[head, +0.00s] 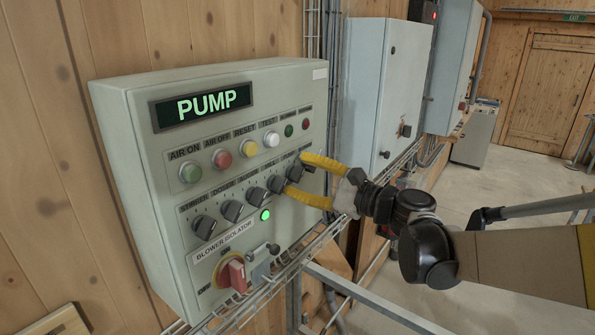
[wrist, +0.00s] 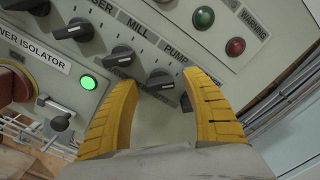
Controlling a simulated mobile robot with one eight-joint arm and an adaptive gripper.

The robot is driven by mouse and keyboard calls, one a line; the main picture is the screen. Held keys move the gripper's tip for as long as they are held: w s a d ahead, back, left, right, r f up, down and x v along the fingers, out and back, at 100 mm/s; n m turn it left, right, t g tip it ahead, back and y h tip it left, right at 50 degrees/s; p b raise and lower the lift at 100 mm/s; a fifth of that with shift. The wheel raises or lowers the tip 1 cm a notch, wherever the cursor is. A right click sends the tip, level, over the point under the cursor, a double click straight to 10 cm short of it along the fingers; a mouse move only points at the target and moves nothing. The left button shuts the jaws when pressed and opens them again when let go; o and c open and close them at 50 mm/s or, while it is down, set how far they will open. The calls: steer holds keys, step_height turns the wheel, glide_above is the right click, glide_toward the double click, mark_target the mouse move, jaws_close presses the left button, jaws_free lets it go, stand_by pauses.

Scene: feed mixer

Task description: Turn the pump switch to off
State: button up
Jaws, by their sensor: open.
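The pump switch is a dark rotary knob (wrist: 160,81) below the PUMP label in the wrist view, its pointer tilted. It also shows in the head view (head: 293,172) in the lower knob row of the grey control panel (head: 150,190). My gripper (head: 296,175) is open at the panel, its yellow fingers on either side of this knob. In the wrist view the fingertips (wrist: 160,86) stand left and right of it. I cannot tell whether they touch it. The right finger partly hides a neighbouring dark knob (wrist: 187,102).
The panel has a lit PUMP display (head: 203,105), coloured buttons (head: 220,158), a lit green lamp (head: 265,215) and a red isolator handle (head: 234,273). A wire cable tray (head: 305,250) runs below. A grey cabinet (head: 383,95) stands to the right, with open floor beyond.

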steer(key=shift+w+a, duration=0.2)
steer(key=c, duration=1.2)
